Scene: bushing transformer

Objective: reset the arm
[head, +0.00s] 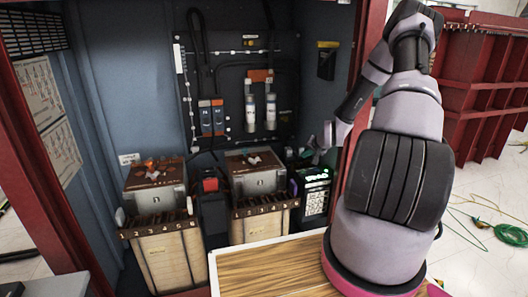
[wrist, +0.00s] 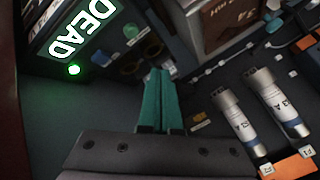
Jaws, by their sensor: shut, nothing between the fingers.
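My arm (head: 395,150) rises at the right of the head view and reaches down and left into the open cabinet. My gripper shows in the wrist view (wrist: 160,88) with its two green fingers together and nothing between them. In the head view its tip lies near the box with the lit green display, partly hidden by the arm. In the wrist view this display (wrist: 85,25) reads "DEAD", with a green light below it. The fingers are to the right of the display; I cannot tell whether they touch anything.
The cabinet holds two brown-topped transformer blocks (head: 155,175) (head: 256,172), and cylindrical fuses (head: 270,112) on its back wall. The red cabinet frame (head: 366,60) stands close to my arm. A wooden board (head: 270,268) lies in front. Green cable (head: 510,235) lies on the floor at right.

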